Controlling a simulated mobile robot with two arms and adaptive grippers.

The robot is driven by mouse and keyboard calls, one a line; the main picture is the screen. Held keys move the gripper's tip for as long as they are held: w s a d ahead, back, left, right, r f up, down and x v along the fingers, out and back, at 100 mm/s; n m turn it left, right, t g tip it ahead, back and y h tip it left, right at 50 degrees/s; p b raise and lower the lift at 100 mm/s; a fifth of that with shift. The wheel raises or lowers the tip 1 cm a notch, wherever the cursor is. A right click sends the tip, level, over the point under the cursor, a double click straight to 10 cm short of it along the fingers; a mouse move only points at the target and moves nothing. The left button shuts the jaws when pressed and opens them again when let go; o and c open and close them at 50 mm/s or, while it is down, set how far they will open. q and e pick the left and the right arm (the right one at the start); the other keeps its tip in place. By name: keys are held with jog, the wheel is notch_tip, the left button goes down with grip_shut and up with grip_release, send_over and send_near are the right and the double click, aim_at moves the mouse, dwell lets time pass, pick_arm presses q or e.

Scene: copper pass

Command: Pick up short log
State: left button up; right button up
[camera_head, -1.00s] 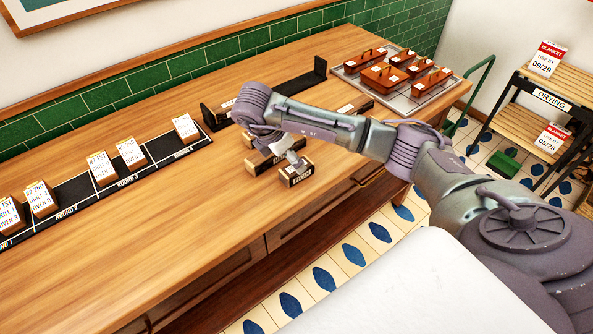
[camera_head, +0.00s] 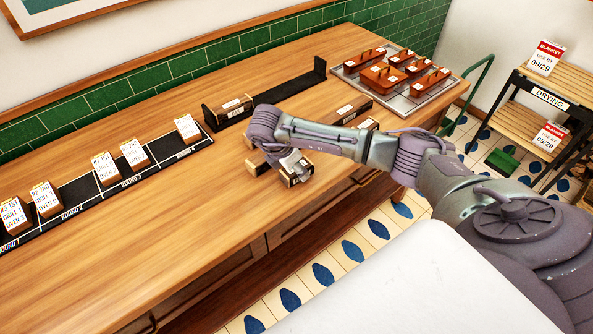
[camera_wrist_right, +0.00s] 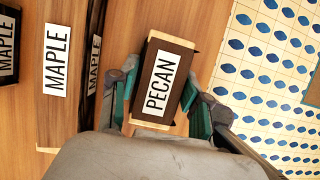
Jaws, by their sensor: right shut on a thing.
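A short dark-sided log with a white PECAN label (camera_wrist_right: 161,82) is between the two fingers of my right gripper (camera_wrist_right: 160,108) in the right wrist view. The gripper is shut on it, with a finger at each side. In the head view the same log (camera_head: 299,175) shows at the counter's front edge, partly hidden by my right gripper (camera_head: 290,165). I cannot tell whether it is clear of the counter. My left gripper is not in view.
A log labelled MAPLE (camera_wrist_right: 57,60) lies to the left in the wrist view. A black rack (camera_head: 290,86) holds labelled pieces behind the gripper. A tray (camera_head: 385,90) with several copper-coloured boxes stands at the back right. The counter's left front (camera_head: 130,245) is clear.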

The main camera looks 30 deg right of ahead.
jog(key=shift+c, duration=1.1)
